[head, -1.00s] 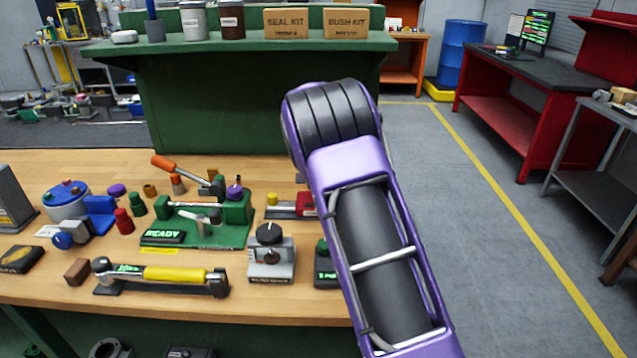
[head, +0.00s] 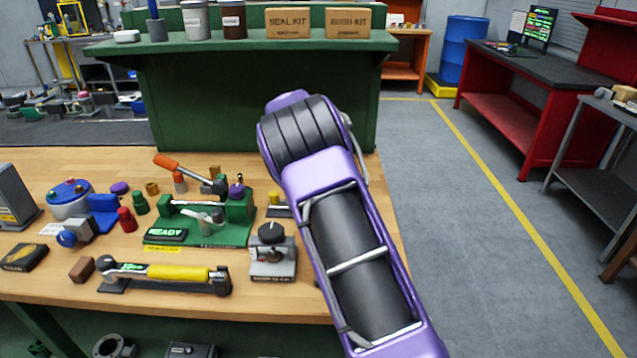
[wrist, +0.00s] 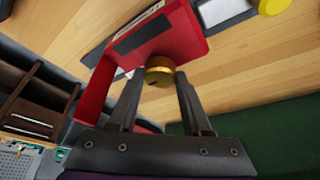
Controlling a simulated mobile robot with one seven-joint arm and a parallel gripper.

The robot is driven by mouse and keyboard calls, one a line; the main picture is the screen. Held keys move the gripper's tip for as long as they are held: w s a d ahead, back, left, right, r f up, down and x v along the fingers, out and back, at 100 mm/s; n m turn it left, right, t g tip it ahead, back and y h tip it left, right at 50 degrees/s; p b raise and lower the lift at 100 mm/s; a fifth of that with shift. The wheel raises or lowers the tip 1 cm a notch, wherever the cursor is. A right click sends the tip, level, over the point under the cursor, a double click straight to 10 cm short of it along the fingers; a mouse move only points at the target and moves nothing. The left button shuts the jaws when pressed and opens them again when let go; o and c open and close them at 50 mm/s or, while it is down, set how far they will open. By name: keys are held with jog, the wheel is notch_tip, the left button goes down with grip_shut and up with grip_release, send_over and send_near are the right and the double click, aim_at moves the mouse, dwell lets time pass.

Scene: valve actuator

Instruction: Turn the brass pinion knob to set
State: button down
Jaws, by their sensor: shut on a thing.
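The brass pinion knob (wrist: 158,65) sticks out from the side of a red housing (wrist: 170,36) in the wrist view. My gripper (wrist: 159,78) has one finger on each side of the knob and is shut on it. The knob's lower face shows between the fingertips. In the head view my purple arm hides the gripper, the knob and the red housing.
A yellow cap (head: 274,198) stands just left of my arm. A grey unit with a black dial (head: 272,233) and a green READY fixture (head: 205,235) stand further left on the wooden bench (head: 270,308). The green shelf (head: 250,48) rises behind.

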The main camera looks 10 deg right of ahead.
jog(key=shift+c, duration=1.7)
grip_release()
jog(key=v, duration=1.7)
jog(key=shift+r, duration=0.25)
